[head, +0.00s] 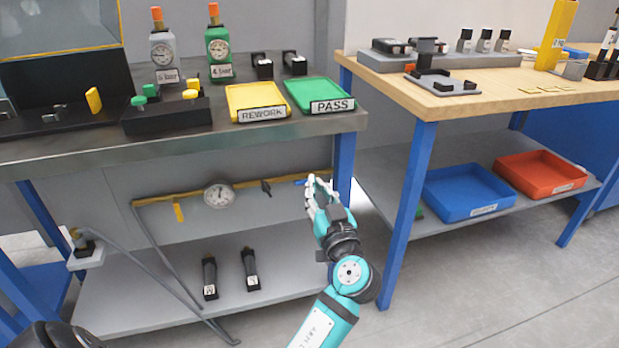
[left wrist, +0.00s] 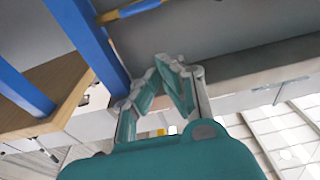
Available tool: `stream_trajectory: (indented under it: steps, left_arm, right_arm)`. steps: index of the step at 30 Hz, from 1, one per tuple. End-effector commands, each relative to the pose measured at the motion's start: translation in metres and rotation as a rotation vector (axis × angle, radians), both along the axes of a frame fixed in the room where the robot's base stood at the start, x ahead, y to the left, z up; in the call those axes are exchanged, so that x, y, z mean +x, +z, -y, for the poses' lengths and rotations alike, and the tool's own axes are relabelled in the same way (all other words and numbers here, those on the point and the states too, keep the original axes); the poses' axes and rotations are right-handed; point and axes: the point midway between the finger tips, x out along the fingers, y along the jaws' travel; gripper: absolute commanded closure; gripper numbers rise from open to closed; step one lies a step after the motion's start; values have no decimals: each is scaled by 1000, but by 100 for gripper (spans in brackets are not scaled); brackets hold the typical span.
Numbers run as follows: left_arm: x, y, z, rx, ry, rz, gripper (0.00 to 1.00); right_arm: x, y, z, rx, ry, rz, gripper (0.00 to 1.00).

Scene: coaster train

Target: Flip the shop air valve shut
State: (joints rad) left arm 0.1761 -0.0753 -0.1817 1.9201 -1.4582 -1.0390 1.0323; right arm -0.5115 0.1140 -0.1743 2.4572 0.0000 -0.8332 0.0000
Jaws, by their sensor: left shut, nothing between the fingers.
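A yellow air pipe (head: 245,188) runs under the left bench, with a round gauge (head: 219,195) on it. A yellow lever (head: 179,212) hangs down from the pipe left of the gauge. A small black fitting (head: 266,187) sits right of the gauge. A small blue piece (head: 300,182) shows at the pipe's right part, beside my left gripper (head: 312,184). No label tells which part is the shop air valve. The left gripper is shut and empty. In the left wrist view its fingers (left wrist: 167,66) are together below the yellow pipe (left wrist: 130,11). My right gripper is out of view.
Blue bench legs (head: 343,165) stand close right of the gripper. A lower shelf (head: 130,290) holds two black items (head: 250,268). Grey hoses (head: 165,262) slope across the left. The right wooden bench (head: 470,96) has blue (head: 464,192) and red bins beneath.

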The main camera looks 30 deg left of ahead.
Motion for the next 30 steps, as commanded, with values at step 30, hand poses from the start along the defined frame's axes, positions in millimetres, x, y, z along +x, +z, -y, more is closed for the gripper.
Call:
stream_trajectory:
  steps: [30]
  left_arm:
    - [60,-25,-69,2,-2,-2,100]
  right_arm:
    - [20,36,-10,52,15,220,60]
